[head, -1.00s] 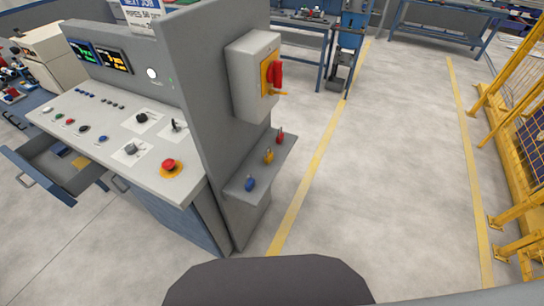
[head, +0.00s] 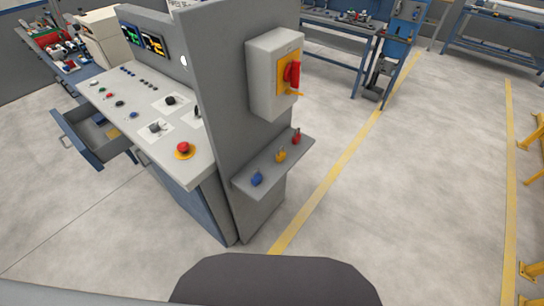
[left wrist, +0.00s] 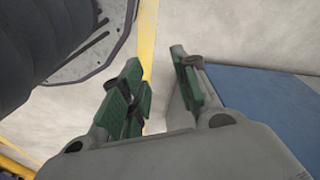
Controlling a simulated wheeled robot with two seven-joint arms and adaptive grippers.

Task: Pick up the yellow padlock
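The yellow padlock (head: 281,156) stands on a small grey shelf (head: 240,184) on the side of the control console, in the head view. It is between a blue padlock (head: 257,179) and a red padlock (head: 296,137). My left gripper (left wrist: 157,68) shows in the left wrist view with its green-padded fingers apart and nothing between them. No padlock shows in that view. Neither gripper shows in the head view, so their distance from the shelf cannot be told there.
A grey switch box (head: 262,80) with a red handle (head: 293,74) is mounted above the shelf. The console desk (head: 135,100) has an open drawer (head: 85,140) at left. The floor (head: 420,200) right of the console is clear, with yellow lines and yellow fence parts at far right.

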